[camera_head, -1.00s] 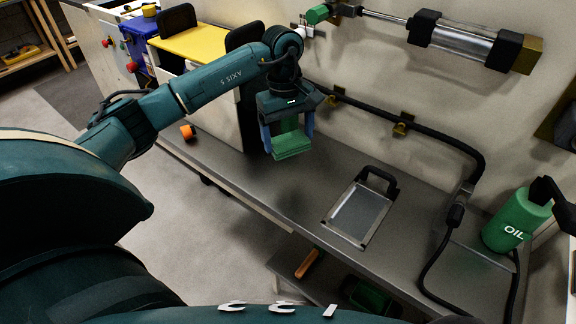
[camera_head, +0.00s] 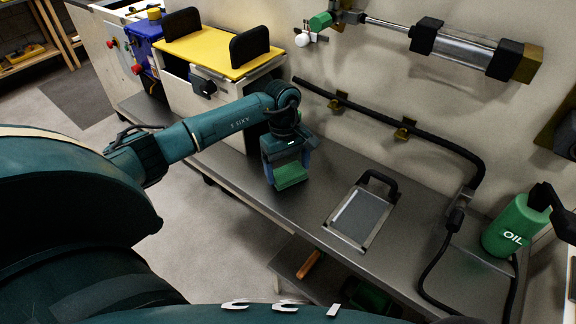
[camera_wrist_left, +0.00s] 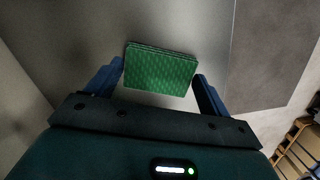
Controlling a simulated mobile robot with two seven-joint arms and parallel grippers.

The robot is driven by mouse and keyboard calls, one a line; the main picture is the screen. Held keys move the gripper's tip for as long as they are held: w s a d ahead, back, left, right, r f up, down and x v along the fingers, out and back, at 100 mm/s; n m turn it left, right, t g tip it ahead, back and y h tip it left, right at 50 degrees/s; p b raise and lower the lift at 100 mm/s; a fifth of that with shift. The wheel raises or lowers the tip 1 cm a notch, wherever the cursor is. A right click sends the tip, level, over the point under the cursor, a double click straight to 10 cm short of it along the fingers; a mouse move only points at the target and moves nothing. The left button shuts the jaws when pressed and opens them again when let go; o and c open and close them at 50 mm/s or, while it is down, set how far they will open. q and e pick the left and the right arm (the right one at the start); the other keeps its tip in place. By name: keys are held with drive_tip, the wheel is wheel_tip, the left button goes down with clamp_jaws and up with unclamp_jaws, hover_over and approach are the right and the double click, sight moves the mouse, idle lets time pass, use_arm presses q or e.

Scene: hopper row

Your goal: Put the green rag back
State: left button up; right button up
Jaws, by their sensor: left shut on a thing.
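The green rag (camera_head: 291,175) is a folded, textured green block held between the fingers of my left gripper (camera_head: 286,172). In the head view it is low over the grey metal bench (camera_head: 330,169), left of the metal tray; I cannot tell whether it touches the bench. In the left wrist view the rag (camera_wrist_left: 160,70) sits between the two blue fingers of my left gripper (camera_wrist_left: 160,84), which are shut on it. My right gripper does not show in either view.
A metal tray with a black handle (camera_head: 357,217) lies on the bench. A green oil bottle (camera_head: 512,226) stands at the right. A yellow-topped hopper (camera_head: 215,45) stands behind my left arm. A black hose (camera_head: 365,112) runs along the wall. An orange object (camera_head: 308,264) lies below the bench.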

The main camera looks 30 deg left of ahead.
sight(285, 168)
use_arm(q)
drive_tip(key=shift+f, duration=0.2)
drive_tip(key=o, duration=1)
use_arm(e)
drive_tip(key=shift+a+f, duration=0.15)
use_arm(q)
drive_tip(key=shift+r, duration=0.65)
wheel_tip(285, 168, up, 11)
drive_tip(key=a+b, duration=0.1)
drive_tip(key=shift+w+a, duration=0.15)
drive_tip(key=shift+w, duration=0.15)
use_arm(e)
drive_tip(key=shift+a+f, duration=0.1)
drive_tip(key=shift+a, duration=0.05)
use_arm(q)
drive_tip(key=shift+s, duration=0.1)
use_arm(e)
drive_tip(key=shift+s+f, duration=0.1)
